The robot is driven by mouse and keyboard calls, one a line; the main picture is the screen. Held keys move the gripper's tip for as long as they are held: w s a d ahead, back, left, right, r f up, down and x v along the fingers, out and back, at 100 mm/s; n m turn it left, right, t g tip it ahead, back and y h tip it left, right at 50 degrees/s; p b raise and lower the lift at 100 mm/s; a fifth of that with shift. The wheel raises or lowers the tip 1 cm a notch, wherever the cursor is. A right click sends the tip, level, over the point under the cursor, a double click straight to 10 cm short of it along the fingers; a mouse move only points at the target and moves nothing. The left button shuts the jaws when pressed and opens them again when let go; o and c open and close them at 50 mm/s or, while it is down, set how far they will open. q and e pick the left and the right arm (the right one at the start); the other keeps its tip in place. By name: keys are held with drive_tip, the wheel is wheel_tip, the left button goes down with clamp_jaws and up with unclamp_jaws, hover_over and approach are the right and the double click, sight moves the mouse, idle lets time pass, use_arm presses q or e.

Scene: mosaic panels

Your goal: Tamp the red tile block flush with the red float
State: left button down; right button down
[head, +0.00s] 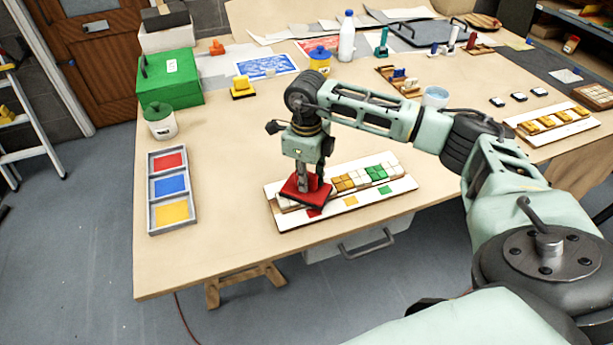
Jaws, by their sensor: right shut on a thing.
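My right gripper (306,176) points down and is shut on the red float (312,194). The float's flat red plate is over the left end of a white mosaic panel (285,218). The plate hides what lies under it, so the red tile block is not seen and I cannot tell whether the float touches it. Gold and white tiles (345,183) and green tiles (377,173) sit in a row to the right of the float. Red, yellow and green colour marks lie along the panel's front strip. My left gripper is not in view.
A grey tray (149,199) with red, blue and yellow squares lies at left. A green box (170,78), a yellow float (241,88), a white bottle (347,38) and a cup (435,97) stand farther back. Another panel (549,125) lies at right. The table's front left is clear.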

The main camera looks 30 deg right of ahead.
drive_tip(key=shift+r+p, duration=0.45)
drive_tip(key=shift+r, duration=0.3)
drive_tip(key=shift+w+r+p, duration=0.1)
drive_tip(key=shift+r+p, duration=1.3)
drive_tip(key=shift+r, duration=1.25)
drive_tip(key=shift+d, duration=0.1)
